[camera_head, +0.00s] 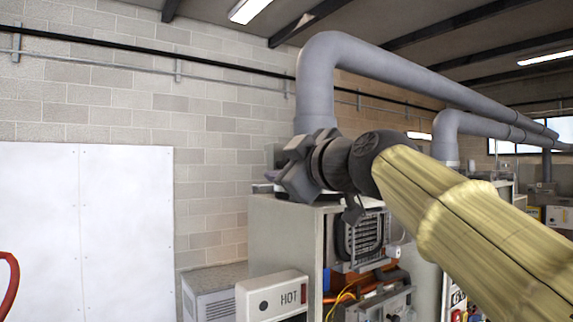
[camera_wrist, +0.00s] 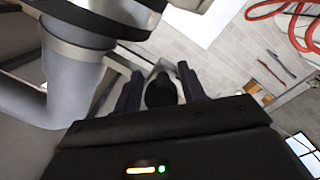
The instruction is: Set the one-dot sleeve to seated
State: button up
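I cannot pick out a one-dot sleeve for certain in either view. In the head view my gripper (camera_head: 284,180) is in front of the base of a grey vertical pipe (camera_head: 316,98), above an open-fronted heater cabinet (camera_head: 285,240), and hides part of both. In the wrist view its two dark fingers (camera_wrist: 160,84) stand apart. A dark rounded shape (camera_wrist: 160,92) shows between them; I cannot tell whether it touches them. A white box marked HOT (camera_head: 272,297) with one dark dot is on the cabinet front, below my gripper.
A thick grey pipe (camera_wrist: 72,85) with a collar fills the left of the wrist view, close to my gripper. Red hose (camera_wrist: 295,15) shows at upper right. White panels (camera_head: 90,230) stand at left in the head view. A second pipe (camera_head: 447,130) rises at right.

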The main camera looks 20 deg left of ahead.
jog(key=shift+f+b, duration=1.75)
jog(key=shift+b, duration=0.4)
grip_shut()
jog(key=o, duration=1)
grip_release()
jog(key=shift+o, duration=0.2)
jog(key=shift+a+r, duration=0.1)
jog(key=shift+a, duration=0.05)
jog(key=shift+d, duration=0.2)
jog(key=b+v, duration=0.7)
jog(key=v, duration=1)
jog(key=shift+s, duration=0.25)
jog(key=shift+a+r, duration=0.1)
